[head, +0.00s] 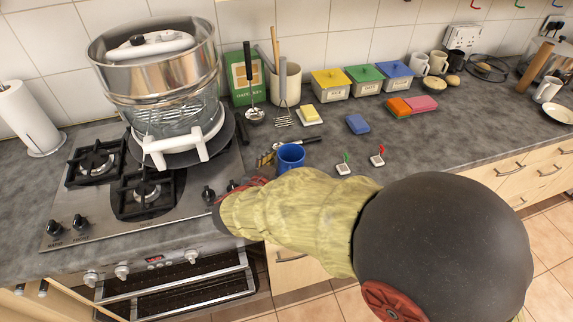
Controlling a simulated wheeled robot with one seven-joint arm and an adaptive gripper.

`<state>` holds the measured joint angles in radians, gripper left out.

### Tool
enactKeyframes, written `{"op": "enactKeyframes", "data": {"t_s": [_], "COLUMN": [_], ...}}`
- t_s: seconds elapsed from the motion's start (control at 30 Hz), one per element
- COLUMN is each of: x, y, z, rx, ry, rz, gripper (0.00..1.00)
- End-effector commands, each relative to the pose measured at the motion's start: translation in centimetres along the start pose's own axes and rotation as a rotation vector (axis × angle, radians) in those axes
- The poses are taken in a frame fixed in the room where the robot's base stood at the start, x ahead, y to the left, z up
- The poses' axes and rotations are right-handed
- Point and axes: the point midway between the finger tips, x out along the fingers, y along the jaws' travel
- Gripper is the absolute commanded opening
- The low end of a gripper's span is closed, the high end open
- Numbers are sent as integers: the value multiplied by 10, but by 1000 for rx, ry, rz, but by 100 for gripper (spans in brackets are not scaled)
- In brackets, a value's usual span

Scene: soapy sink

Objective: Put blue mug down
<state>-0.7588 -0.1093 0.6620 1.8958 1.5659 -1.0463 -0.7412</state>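The blue mug (290,158) appears upright with its open top showing, by the front part of the counter, right of the stove. My sleeved forearm comes in from the right and covers the space just below the mug. My gripper (246,187) is at the arm's left end, near the stove's right edge, left of and below the mug. Only a dark and red part of it shows. Its fingers are hidden or too small to make out. I cannot tell whether it touches the mug, or whether the mug's base rests on the counter.
A gas stove (150,205) with a steel steamer pot (158,75) lies left. Behind the mug are a utensil crock (283,85), a butter dish (310,115) and a blue sponge (357,124). Two small tags (343,168) (377,160) lie right of it. Clear counter (440,145) extends further right.

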Motion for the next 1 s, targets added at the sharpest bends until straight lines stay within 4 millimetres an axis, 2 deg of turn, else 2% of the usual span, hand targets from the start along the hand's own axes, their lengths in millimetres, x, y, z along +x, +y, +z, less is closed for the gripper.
{"op": "enactKeyframes", "data": {"t_s": [0.47,0.57,1.0], "x": [-2,-14,-100], "y": [0,-1,-1], "z": [-4,-4,-6], "rx": [2,-2,-1], "ry": [1,-2,0], "rz": [-1,-2,-3], "gripper": [77,77,77]}}
